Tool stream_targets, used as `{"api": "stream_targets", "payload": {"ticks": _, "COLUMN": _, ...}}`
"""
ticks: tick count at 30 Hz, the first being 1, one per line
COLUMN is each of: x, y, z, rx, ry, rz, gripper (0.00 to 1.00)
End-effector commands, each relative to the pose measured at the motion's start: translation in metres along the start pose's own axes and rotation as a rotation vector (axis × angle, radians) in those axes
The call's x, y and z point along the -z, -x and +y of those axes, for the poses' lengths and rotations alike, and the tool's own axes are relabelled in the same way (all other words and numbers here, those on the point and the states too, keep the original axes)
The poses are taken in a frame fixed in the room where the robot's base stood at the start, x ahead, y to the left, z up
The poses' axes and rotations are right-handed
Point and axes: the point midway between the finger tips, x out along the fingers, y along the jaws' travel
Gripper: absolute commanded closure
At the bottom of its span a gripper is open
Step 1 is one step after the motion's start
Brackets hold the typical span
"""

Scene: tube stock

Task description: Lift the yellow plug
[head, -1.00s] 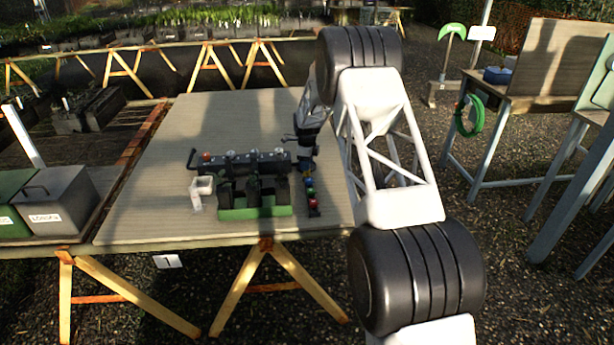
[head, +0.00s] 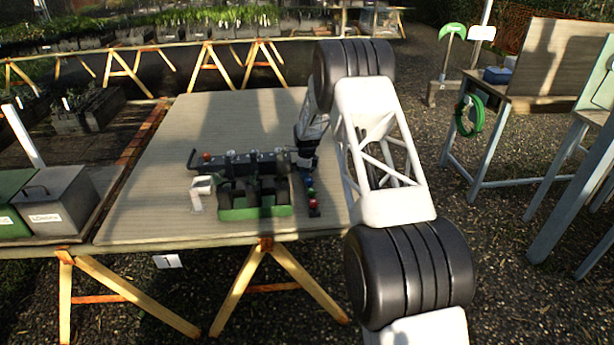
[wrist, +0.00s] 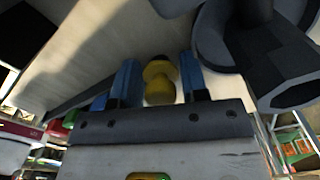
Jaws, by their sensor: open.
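The yellow plug (wrist: 159,84) shows in the wrist view as two rounded yellow lumps. It is between the two blue fingers of my gripper (wrist: 158,62), with a visible gap on each side. The fingers are apart and not closed on it. In the head view my gripper (head: 305,163) points down at the far end of a narrow dark strip of coloured plugs (head: 313,203). The yellow plug cannot be made out there, behind my gripper. Red and green plugs show at the near end of the strip.
A dark pipe manifold (head: 240,165) on a green base (head: 254,212) stands just left of my gripper. A large dark pipe part (wrist: 275,60) fills the right of the wrist view. A small white part (head: 200,187) stands further left. The back of the table (head: 215,115) is clear.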

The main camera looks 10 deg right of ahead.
Motion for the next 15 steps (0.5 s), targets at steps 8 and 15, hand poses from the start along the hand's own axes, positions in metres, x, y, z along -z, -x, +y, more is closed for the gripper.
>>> {"api": "stream_targets", "payload": {"ticks": 8, "x": 0.0000, "y": 0.0001, "z": 0.0000, "rx": 0.000, "ry": 0.000, "rz": 0.000, "gripper": 0.73}}
{"api": "stream_targets", "payload": {"ticks": 15, "x": 0.0000, "y": 0.0003, "z": -0.0001, "rx": 0.000, "ry": 0.000, "rz": 0.000, "gripper": 0.93}}
